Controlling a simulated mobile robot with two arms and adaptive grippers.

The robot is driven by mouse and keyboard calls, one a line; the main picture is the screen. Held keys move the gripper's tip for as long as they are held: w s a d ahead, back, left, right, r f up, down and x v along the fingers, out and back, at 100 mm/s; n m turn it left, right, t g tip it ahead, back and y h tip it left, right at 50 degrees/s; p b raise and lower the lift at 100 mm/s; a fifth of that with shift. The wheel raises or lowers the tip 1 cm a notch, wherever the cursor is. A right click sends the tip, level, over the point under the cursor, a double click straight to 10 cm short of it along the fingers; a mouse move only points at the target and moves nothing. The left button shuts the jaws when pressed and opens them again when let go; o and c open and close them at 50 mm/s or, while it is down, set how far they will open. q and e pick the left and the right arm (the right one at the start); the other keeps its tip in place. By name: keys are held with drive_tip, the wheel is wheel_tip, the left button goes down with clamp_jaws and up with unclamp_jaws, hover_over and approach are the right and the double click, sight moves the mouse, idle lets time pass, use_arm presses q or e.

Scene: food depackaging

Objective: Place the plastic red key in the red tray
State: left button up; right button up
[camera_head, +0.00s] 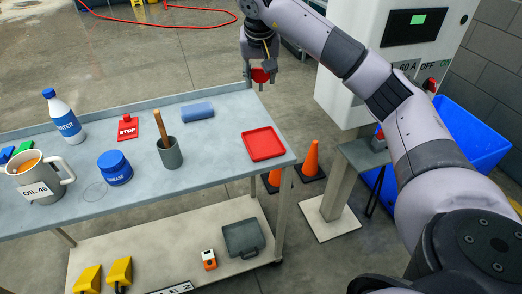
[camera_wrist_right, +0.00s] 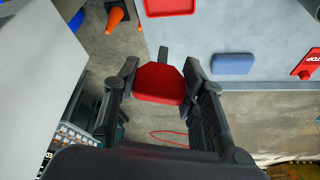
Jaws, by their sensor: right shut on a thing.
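My right gripper (camera_head: 261,80) is shut on the red plastic key (camera_head: 260,74) and holds it in the air near the far right corner of the table, beyond the red tray. In the right wrist view the key's red head (camera_wrist_right: 159,84) sits between the two fingers, with a dark shaft pointing toward the table. The red tray (camera_head: 263,144) lies flat on the table's right end, and no object shows in it. Part of the tray (camera_wrist_right: 169,7) also shows at the top of the wrist view. My left gripper is in neither view.
Orange cones (camera_head: 311,160) and a grey machine (camera_head: 345,95) are to the right.

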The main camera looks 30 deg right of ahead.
drive_tip(key=shift+w+d+f, duration=0.1)
drive_tip(key=shift+d+f, duration=0.05)
drive_tip(key=shift+d, duration=0.3)
wheel_tip(320, 180, down, 15)
drive_tip(key=shift+p, duration=1)
wheel_tip(320, 180, down, 4)
drive_tip(key=shift+r+p, duration=0.1)
drive_tip(key=shift+p, duration=0.25)
drive_tip(key=shift+f, duration=0.3)
drive_tip(key=o, duration=1.1)
drive_tip(key=shift+f, duration=0.1)
drive_tip(key=shift+o, duration=0.2)
